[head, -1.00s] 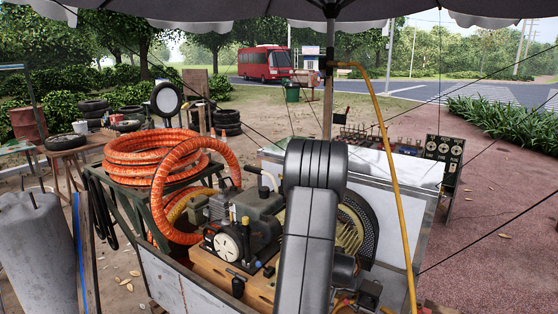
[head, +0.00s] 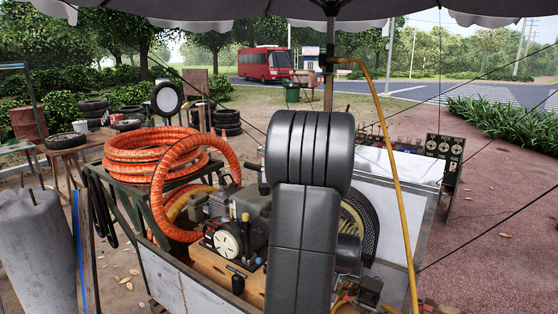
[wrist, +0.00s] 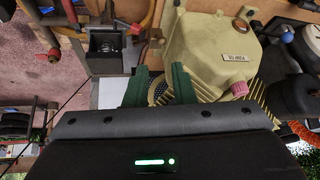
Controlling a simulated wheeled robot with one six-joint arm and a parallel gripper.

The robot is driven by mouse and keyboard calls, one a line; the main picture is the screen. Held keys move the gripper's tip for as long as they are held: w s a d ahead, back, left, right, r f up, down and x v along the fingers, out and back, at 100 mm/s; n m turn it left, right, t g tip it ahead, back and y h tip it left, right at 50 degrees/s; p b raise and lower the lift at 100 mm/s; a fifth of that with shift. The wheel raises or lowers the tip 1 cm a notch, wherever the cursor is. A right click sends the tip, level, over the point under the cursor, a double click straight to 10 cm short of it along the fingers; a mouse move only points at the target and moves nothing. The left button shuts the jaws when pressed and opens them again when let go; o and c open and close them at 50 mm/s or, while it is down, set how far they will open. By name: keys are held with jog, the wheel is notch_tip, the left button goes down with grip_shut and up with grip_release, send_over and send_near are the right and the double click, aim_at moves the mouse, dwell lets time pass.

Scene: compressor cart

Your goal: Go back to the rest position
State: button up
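My gripper (wrist: 160,85) shows in the wrist view as two green fingers that stand apart with a gap between them. Nothing is held between them. A beige tank (wrist: 212,55) with a small label and a pink-red cap lies beyond the right finger, and mesh and yellow fins show behind the fingers. In the head view my dark arm rises in front of the compressor cart (head: 175,285) and hides part of its machinery. The gripper itself is hidden in the head view. The compressor (head: 232,235) with a white dial sits on the cart left of my arm.
A yellow hose (head: 390,150) hangs from the umbrella pole at the right. A grey cylinder (head: 38,250) stands at the left. Open paving (head: 505,225) lies to the right.

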jog(key=p+x, duration=0.1)
jog(key=x, duration=1.1)
jog(key=shift+w+f+p, duration=0.15)
jog(key=shift+p, duration=0.25)
jog(key=shift+w+f+b, duration=0.1)
jog(key=shift+f+b, duration=0.1)
jog(key=shift+b, duration=0.15)
jog(key=shift+t+b, duration=0.3)
jog(key=shift+b, duration=0.05)
jog(key=shift+f+h+b, duration=0.1)
jog(key=shift+h+b, duration=0.2)
jog(key=shift+b, duration=0.2)
jog(key=shift+a+t+b, duration=0.1)
jog(key=shift+t+b, duration=0.2)
jog(key=shift+s+f+b, duration=0.15)
jog(key=shift+s+b, duration=0.15)
jog(key=shift+b, duration=0.7)
jog(key=shift+t+b, duration=0.3)
jog(key=shift+b, duration=0.1)
jog(key=t+b, duration=0.1)
jog(key=b, duration=0.4)
jog(key=t+h+b, duration=0.1)
jog(key=b, duration=0.4)
jog(key=f+t+h+b, duration=0.1)
jog(key=b, duration=0.4)
jog(key=shift+s+a+f+n, duration=0.15)
jog(key=shift+s+a+n, duration=0.15)
jog(key=shift+s+a, duration=0.1)
jog(key=shift+t+h+b, duration=0.3)
jog(key=shift+b, duration=0.6)
